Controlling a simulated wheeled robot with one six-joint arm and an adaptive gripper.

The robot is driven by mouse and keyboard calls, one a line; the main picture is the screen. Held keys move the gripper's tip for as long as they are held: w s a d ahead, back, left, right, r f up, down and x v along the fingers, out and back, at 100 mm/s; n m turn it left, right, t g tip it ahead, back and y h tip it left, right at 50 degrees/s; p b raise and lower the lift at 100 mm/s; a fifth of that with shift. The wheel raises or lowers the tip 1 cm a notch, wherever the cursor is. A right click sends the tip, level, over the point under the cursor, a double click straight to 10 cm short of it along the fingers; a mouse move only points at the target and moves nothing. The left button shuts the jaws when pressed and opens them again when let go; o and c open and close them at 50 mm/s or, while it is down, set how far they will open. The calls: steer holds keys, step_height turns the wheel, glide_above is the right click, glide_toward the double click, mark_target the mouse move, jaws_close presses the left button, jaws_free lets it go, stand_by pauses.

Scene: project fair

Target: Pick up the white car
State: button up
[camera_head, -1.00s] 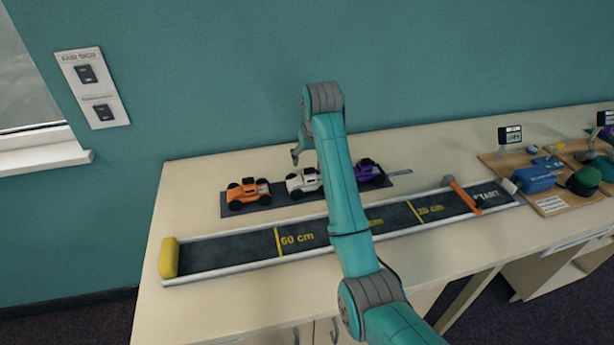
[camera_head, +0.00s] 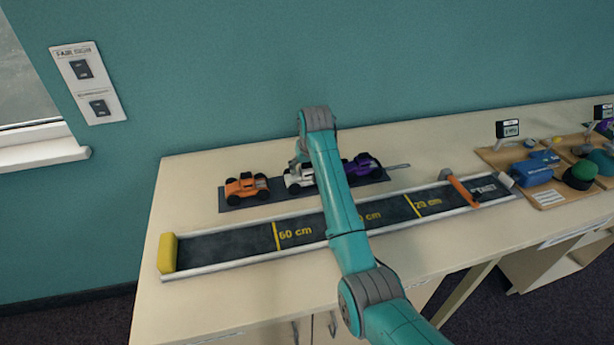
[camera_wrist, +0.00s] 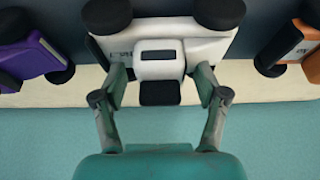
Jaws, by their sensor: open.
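The white car (camera_head: 299,179) stands on a dark mat (camera_head: 232,204) between an orange car (camera_head: 247,188) and a purple car (camera_head: 362,167). My arm hides part of it in the head view. In the wrist view the white car (camera_wrist: 160,45) is upside down in the picture, with its cab between my fingers. My gripper (camera_wrist: 160,88) is open, with one finger on each side of the cab. I cannot tell whether the fingers touch it. In the head view my gripper (camera_head: 297,162) is at the car, mostly hidden behind my wrist.
The purple car (camera_wrist: 30,50) and orange car (camera_wrist: 295,45) stand close on either side. The wall is close behind.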

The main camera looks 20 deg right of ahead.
steer(key=c, duration=1.3)
steer(key=shift+r, duration=0.15)
